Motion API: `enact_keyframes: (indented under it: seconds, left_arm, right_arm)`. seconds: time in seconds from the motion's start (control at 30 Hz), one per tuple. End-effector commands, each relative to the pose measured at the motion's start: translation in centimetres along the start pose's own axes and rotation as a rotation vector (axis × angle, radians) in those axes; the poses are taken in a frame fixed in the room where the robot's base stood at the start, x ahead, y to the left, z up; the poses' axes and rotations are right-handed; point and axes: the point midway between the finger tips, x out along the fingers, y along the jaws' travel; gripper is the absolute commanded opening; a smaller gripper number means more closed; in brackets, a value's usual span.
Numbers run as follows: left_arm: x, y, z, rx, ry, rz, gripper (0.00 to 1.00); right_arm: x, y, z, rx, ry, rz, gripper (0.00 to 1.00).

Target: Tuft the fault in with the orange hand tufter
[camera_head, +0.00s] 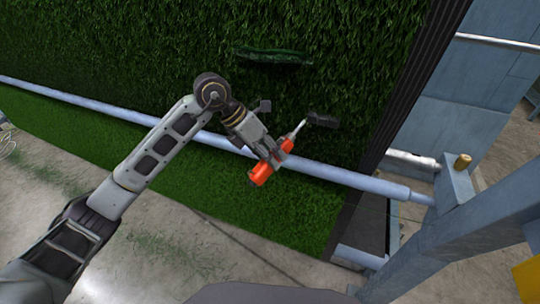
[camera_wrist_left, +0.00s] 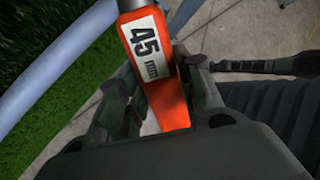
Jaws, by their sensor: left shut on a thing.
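The orange hand tufter (camera_head: 261,175) is held by my left gripper (camera_head: 279,155) in front of the hanging turf (camera_head: 190,45). Its pale, thin tip points up and to the right. In the left wrist view the orange body (camera_wrist_left: 168,85) runs between the fingers, with a white label reading "45 mm". My left gripper is shut on it. A small dark patch (camera_head: 323,119) on the turf lies just right of the tip; I cannot tell whether they touch. A longer dark green raised strip (camera_head: 274,56) shows higher up. My right gripper is not in view.
A pale blue-grey roller bar (camera_head: 365,182) runs across the turf just behind the tufter. A grey steel frame (camera_head: 455,185) stands to the right, past the turf's dark edge. More turf hangs below the bar, above a concrete floor (camera_head: 165,245).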

Motion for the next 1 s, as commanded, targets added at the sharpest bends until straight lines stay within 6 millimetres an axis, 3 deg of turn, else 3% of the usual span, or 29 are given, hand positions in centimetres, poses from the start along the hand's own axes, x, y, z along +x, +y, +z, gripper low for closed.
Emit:
enact_keyframes:
  seconds: [0.57,1.0]
  left_arm:
    - [-0.1,0.2,0.7,0.0,-0.002,-0.001,0.03]
    - [-0.1,0.4,1.2,0.001,-0.002,0.0,0.03]
  right_arm:
    - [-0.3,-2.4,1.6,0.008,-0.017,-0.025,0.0]
    - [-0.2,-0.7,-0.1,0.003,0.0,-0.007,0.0]
